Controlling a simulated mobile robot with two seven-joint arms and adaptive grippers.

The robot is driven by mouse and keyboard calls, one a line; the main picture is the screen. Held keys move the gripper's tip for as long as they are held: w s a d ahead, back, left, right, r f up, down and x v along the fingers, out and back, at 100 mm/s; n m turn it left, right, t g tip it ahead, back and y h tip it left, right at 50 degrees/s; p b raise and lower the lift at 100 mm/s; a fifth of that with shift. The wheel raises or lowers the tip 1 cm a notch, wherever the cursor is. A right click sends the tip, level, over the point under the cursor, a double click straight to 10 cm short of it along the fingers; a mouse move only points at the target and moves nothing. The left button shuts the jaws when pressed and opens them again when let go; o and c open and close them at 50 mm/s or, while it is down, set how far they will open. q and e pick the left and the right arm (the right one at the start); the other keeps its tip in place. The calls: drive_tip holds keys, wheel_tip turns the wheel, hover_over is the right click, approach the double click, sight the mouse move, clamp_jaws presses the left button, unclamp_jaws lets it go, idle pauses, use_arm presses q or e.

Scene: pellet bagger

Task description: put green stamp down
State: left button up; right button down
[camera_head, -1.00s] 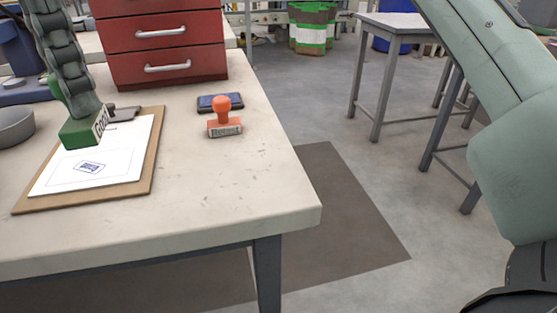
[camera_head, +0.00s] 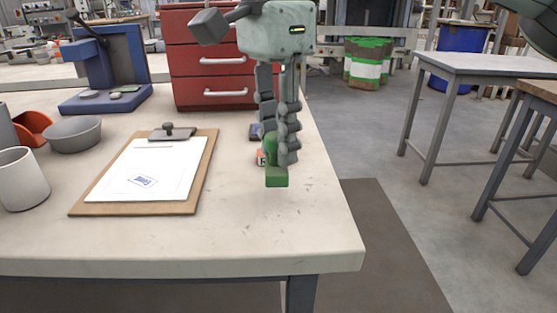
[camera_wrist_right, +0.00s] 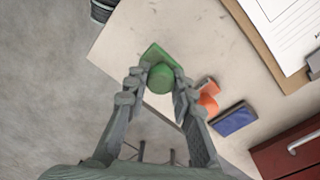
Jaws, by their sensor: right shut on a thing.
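My right gripper (camera_head: 275,150) is shut on the green stamp (camera_head: 276,178) and holds it upright at the right part of the workbench. The green stamp also shows between the fingers in the right wrist view (camera_wrist_right: 160,74). I cannot tell whether its base touches the bench top. The orange stamp (camera_wrist_right: 208,97) stands close beside the gripper, mostly hidden behind it in the head view. A blue ink pad (camera_wrist_right: 234,120) lies beside the orange stamp. The clipboard (camera_head: 76,208) holds a white paper (camera_head: 150,165) with a dark blue print. My left gripper is out of view.
The red drawer unit (camera_head: 211,64) stands behind on the bench. A grey bowl (camera_head: 73,134), a white cup (camera_head: 22,180) and a blue press (camera_head: 108,55) stand at left. The bench top (camera_head: 245,235) in front is clear. The bench's right edge is near the gripper.

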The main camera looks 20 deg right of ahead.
sight(275, 133)
drive_tip(key=shift+f, duration=1.85)
drive_tip(key=shift+f, duration=0.15)
drive_tip(key=c, duration=1.3)
unclamp_jaws()
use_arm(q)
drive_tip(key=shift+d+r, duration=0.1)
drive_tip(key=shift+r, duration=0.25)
use_arm(e)
drive_tip(key=shift+r, duration=0.5)
drive_tip(key=r, duration=1)
drive_tip(key=shift+w+a+r+p, duration=0.2)
drive_tip(key=shift+w+r+p, duration=0.1)
drive_tip(key=shift+p, duration=0.1)
drive_tip(key=shift+r, duration=0.35)
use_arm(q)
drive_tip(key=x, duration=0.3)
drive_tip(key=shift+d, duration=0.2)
